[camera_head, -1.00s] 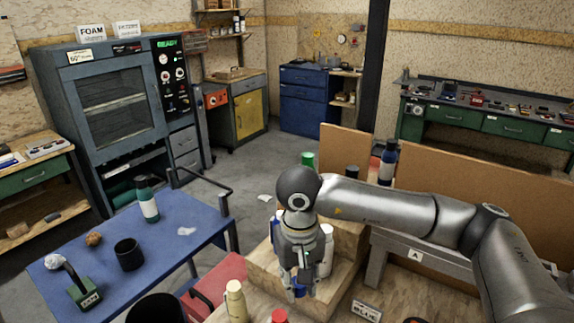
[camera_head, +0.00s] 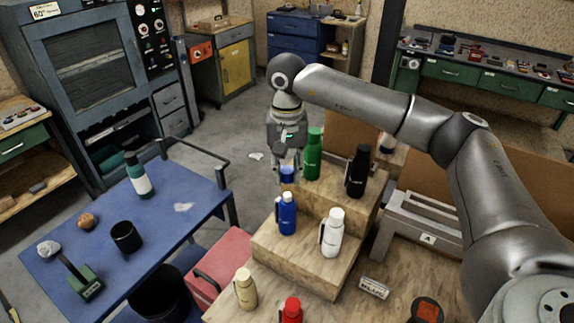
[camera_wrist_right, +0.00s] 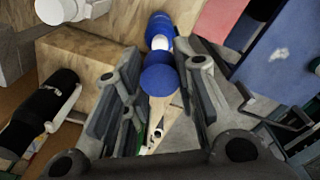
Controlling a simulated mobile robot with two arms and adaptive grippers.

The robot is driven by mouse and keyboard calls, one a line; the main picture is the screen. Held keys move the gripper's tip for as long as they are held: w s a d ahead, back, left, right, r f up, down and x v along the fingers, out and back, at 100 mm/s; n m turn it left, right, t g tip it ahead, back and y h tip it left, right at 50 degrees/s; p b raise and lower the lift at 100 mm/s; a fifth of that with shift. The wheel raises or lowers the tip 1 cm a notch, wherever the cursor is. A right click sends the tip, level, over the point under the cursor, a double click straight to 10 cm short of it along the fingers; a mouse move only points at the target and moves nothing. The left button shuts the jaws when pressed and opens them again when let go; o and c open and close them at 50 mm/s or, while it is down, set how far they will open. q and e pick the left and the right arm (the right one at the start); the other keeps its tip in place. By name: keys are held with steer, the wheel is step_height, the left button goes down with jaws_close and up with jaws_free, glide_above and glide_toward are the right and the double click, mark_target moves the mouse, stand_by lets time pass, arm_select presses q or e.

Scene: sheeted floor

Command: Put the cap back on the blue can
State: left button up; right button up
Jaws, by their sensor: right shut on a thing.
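The blue can (camera_head: 287,216) stands upright on the middle wooden step, its pale neck bare at the top. In the right wrist view the can (camera_wrist_right: 158,25) shows beyond the fingers. My right gripper (camera_head: 287,168) is shut on the blue cap (camera_head: 287,175), holding it in the air above the can in the head view. In the right wrist view the cap (camera_wrist_right: 160,79) sits between the fingertips of my right gripper (camera_wrist_right: 160,90), apparently apart from the can's neck. My left gripper is not in view.
A white bottle (camera_head: 332,235) stands right of the blue can. Green (camera_head: 313,155) and black (camera_head: 357,172) bottles stand on the higher step behind. Cream (camera_head: 245,290) and red (camera_head: 291,311) bottles stand in front. A blue table (camera_head: 190,250) is at left.

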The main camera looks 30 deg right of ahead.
mark_target(287, 194)
step_height(287, 194, down, 4)
steer(key=shift+d+f+b, duration=0.1)
steer(key=shift+b, duration=0.9)
steer(key=shift+f+b, duration=0.55)
steer(key=shift+f, duration=0.05)
steer(key=shift+w+f, duration=0.1)
steer(key=shift+f, duration=0.05)
arm_select(q)
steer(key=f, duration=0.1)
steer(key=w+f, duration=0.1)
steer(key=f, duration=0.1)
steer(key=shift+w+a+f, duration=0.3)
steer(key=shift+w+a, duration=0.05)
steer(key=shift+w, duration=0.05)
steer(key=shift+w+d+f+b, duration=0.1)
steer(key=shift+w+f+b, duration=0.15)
steer(key=shift+b, duration=0.1)
arm_select(e)
steer(key=shift+f, duration=0.15)
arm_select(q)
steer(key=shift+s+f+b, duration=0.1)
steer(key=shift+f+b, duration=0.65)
arm_select(e)
steer(key=shift+f, duration=0.4)
steer(key=o, duration=0.8)
